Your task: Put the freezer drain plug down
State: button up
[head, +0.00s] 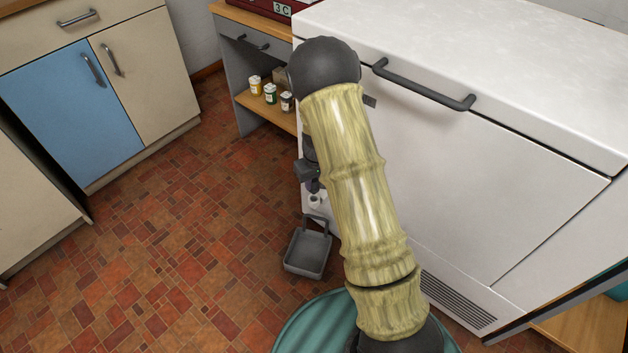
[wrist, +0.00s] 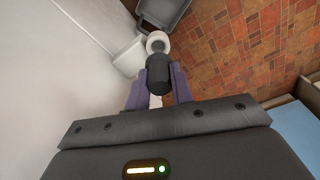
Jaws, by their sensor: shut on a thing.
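The freezer drain plug (wrist: 158,69) is a dark, rounded cylinder in the wrist view. My gripper (wrist: 156,84) is shut on it, with one purple finger on each side. A white round ring-like piece (wrist: 158,42) shows just beyond the plug, by a white block-like piece (wrist: 130,57) at the freezer side. I cannot tell whether plug and ring touch. In the head view my gripper (head: 313,186) is low by the white freezer (head: 490,150), partly hidden by my arm. The plug cannot be made out there.
A grey tray (head: 306,257) with a raised handle lies on the tiled floor by the freezer's lower left; it also shows in the wrist view (wrist: 163,12). A shelf (head: 262,108) with small jars stands behind. Open floor lies left, before the cabinets (head: 75,110).

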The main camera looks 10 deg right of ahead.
jog(key=s+r+m+p, duration=0.2)
jog(key=s+r+p, duration=0.2)
jog(key=r, duration=0.3)
jog(key=shift+s+m+p, duration=0.2)
jog(key=shift+m+p, duration=0.2)
